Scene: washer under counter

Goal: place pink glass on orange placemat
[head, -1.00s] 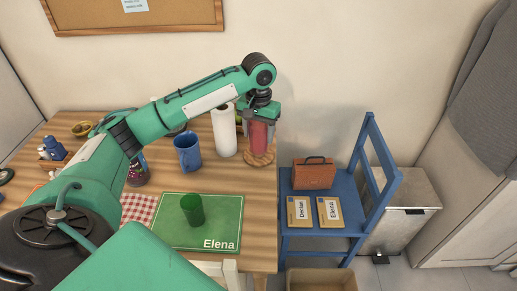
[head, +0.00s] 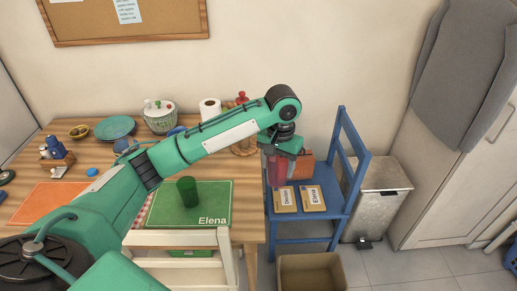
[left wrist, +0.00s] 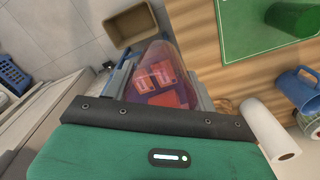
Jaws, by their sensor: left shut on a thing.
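The pink glass (head: 277,171) is a translucent tumbler held in my left gripper (head: 280,158). In the head view it appears in front of the blue chair, off the right side of the table. In the left wrist view the glass (left wrist: 162,78) fills the space between the two fingers (left wrist: 160,88). The fingers are shut on it, and the chair's tags show through it. The orange placemat (head: 42,203) lies at the table's left, partly hidden by my left arm. The glass is far to the right of it. My right gripper is not in view.
A green placemat (head: 215,215) with a green glass (head: 187,192) lies at the table's front. The blue chair (head: 328,200) holds a brown case and two name tags.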

